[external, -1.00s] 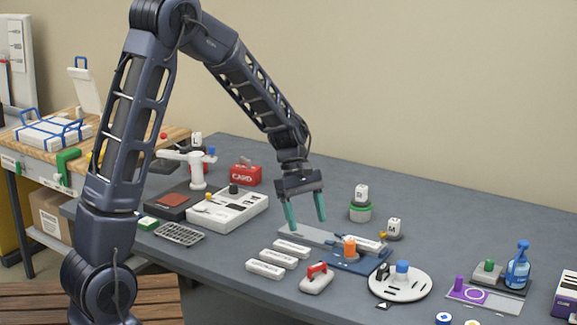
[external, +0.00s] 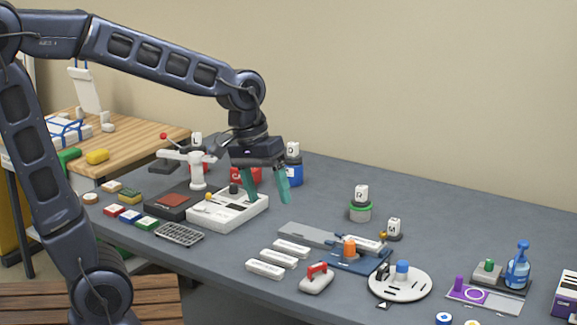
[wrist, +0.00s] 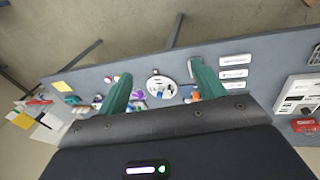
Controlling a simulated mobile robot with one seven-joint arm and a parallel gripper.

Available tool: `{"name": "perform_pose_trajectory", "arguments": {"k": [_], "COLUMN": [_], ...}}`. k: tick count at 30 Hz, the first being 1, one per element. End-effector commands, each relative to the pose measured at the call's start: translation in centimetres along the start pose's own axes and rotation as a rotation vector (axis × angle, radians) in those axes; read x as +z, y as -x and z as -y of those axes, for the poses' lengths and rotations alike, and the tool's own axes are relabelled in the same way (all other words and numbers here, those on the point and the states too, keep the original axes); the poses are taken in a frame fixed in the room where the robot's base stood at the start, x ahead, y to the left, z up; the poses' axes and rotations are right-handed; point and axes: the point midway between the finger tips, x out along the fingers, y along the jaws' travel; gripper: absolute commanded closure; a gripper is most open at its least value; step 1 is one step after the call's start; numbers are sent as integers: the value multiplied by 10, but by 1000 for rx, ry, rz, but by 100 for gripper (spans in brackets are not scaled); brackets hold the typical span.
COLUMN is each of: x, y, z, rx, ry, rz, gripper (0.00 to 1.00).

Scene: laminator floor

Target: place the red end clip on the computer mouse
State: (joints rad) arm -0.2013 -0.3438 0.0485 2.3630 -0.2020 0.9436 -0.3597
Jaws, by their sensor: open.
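The computer mouse (external: 314,286) is pale and rounded and lies on the grey table near its front edge, in the external view. The red end clip (external: 317,269) sits on top of the mouse, apart from my gripper. My gripper (external: 268,195) is open and empty, up above the table near the white tray-like device, to the left of and behind the mouse. In the wrist view the green fingers of my gripper (wrist: 161,75) are spread with nothing between them. I cannot make out the mouse or clip clearly there.
White labelled blocks (external: 278,257) lie left of the mouse. A blue fixture with an orange knob (external: 349,249) stands behind it, and a round white plate (external: 411,284) to its right. The white device (external: 231,212) is near my gripper. A white-armed stand (external: 197,172) is further left.

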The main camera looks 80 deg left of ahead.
Motion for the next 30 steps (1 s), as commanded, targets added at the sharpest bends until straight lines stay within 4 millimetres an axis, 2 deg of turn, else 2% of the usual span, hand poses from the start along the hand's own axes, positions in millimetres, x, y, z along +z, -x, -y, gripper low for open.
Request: {"name": "perform_pose_trajectory", "arguments": {"k": [1,6,15,21,30], "x": [15,55,113,128,130], "y": [7,24,41,44,44], "z": [-1,3,20,27,28], "rx": [1,-11,-41,-55,-58], "ry": [-66,-284,-621,-723,-736], "rz": [-19,-78,-177,-209,-213], "gripper": [32,32,32,32,32]}}
